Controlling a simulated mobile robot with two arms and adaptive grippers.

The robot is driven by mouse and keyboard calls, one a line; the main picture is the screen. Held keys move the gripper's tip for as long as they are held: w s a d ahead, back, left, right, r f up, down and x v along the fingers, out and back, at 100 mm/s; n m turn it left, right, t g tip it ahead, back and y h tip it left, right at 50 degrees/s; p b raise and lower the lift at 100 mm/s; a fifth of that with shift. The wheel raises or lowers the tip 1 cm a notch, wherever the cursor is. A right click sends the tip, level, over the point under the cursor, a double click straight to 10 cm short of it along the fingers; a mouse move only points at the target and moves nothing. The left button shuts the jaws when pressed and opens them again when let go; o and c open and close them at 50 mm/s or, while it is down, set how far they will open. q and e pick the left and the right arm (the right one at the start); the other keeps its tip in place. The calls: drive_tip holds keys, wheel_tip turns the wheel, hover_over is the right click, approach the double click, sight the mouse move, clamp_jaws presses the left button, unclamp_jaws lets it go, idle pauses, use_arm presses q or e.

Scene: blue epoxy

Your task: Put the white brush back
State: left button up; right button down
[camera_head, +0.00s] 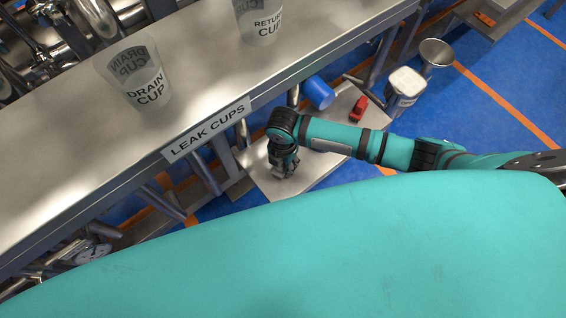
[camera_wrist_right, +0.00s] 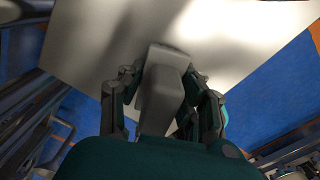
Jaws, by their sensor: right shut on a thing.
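My right gripper (camera_head: 284,168) reaches in from the right, over the pale lower shelf (camera_head: 325,165). In the right wrist view my right gripper (camera_wrist_right: 165,90) has its fingers on both sides of a pale grey-white block-like thing, which looks like the white brush (camera_wrist_right: 160,97). Its far end is over the pale surface (camera_wrist_right: 95,45); I cannot tell whether it touches it. In the head view the brush is mostly hidden by the gripper. My left gripper is not in view.
The metal bench (camera_head: 60,170) above the shelf carries the drain cup (camera_head: 140,80) and return cup (camera_head: 260,22). Shelf room is bare near the gripper.

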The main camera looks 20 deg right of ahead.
drive_tip(key=shift+f, duration=0.15)
drive_tip(key=c, duration=0.9)
unclamp_jaws()
wheel_tip(320, 180, up, 12)
drive_tip(key=shift+r+p, duration=0.2)
drive_tip(key=shift+p, duration=0.65)
